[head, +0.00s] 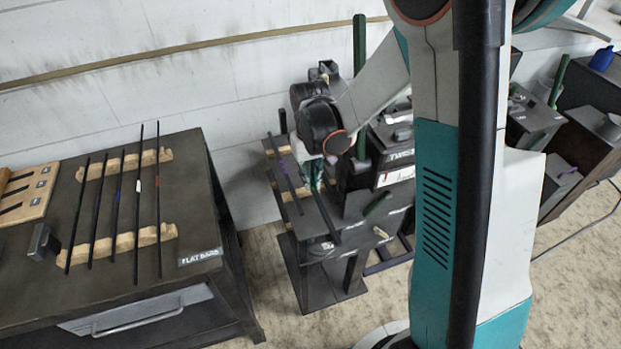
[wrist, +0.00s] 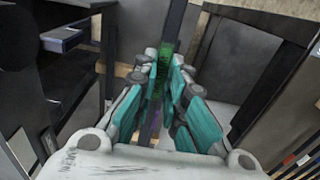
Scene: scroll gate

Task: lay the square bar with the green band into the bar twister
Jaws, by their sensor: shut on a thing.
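My gripper (head: 316,178) hangs over a low dark stand in the middle of the head view. In the wrist view my gripper (wrist: 166,80) has its teal fingers closed on the square bar with the green band (wrist: 174,25). The green band shows between the fingertips. In the head view the dark end of this bar (head: 327,218) slopes down and right from the fingers; its other end is hidden. The bar twister (head: 394,158), with a partly hidden label, stands just right of the gripper, mostly behind my arm.
A bar with a purple band (head: 284,166) lies on wooden rests left of the gripper. The flat-bar table (head: 150,300) at left holds several thin banded bars. Dark machines (head: 575,150) stand at right.

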